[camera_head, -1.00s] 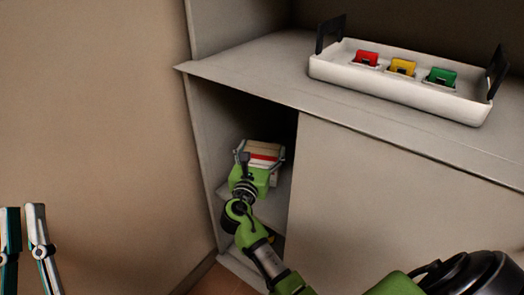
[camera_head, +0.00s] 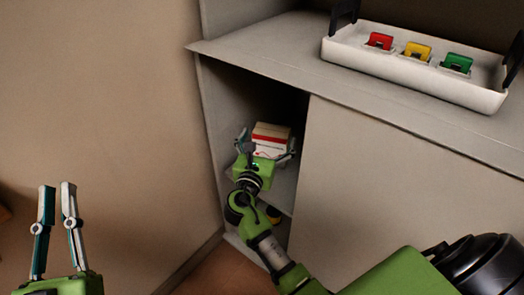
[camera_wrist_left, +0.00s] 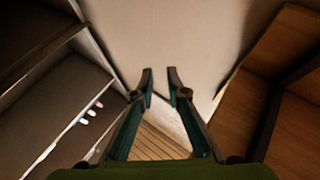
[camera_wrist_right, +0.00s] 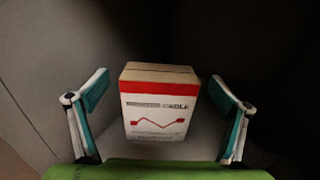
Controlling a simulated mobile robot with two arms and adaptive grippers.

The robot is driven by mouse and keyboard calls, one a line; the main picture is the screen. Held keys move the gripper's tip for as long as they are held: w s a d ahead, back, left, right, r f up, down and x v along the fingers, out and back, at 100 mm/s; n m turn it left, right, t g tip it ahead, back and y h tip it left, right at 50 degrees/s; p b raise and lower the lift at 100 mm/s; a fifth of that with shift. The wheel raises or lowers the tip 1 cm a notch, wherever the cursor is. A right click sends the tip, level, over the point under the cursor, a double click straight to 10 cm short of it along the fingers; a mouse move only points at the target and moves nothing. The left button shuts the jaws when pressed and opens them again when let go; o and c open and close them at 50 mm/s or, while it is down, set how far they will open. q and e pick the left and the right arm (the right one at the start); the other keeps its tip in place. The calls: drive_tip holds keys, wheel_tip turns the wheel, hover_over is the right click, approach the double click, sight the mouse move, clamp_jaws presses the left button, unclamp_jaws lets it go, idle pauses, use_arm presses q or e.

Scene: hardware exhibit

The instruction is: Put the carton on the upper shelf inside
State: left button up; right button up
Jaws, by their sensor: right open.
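The carton (camera_head: 273,134), white with a red band and a tan top, stands upright on the upper shelf (camera_head: 285,186) inside the cabinet. My right gripper (camera_head: 266,146) reaches in through the opening at the cabinet's left side, in front of the carton. In the right wrist view, the carton (camera_wrist_right: 160,103) is centred beyond the spread fingers, with a gap on both sides. My right gripper is open and empty. My left gripper (camera_head: 57,188) is open and empty at the lower left, beside the wall; its fingers (camera_wrist_left: 160,72) also show in the left wrist view.
A white tray (camera_head: 410,75) with black handles holds red, yellow and green pieces on the cabinet top (camera_head: 275,60). A pale front panel (camera_head: 385,160) closes off the right of the opening.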

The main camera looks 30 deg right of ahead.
use_arm(q)
wheel_tip(320, 180, down, 9)
drive_tip(key=w+g+y+p, duration=0.1)
drive_tip(key=w+g, duration=0.1)
drive_tip(key=g, duration=0.2)
drive_tip(key=shift+w+a+g+y, duration=0.15)
drive_tip(key=shift+a+g+y, duration=0.15)
drive_tip(key=shift+g+y, duration=0.1)
use_arm(e)
drive_tip(key=v, duration=0.8)
drive_tip(key=shift+s+a, duration=0.2)
use_arm(q)
drive_tip(key=shift+r, duration=0.1)
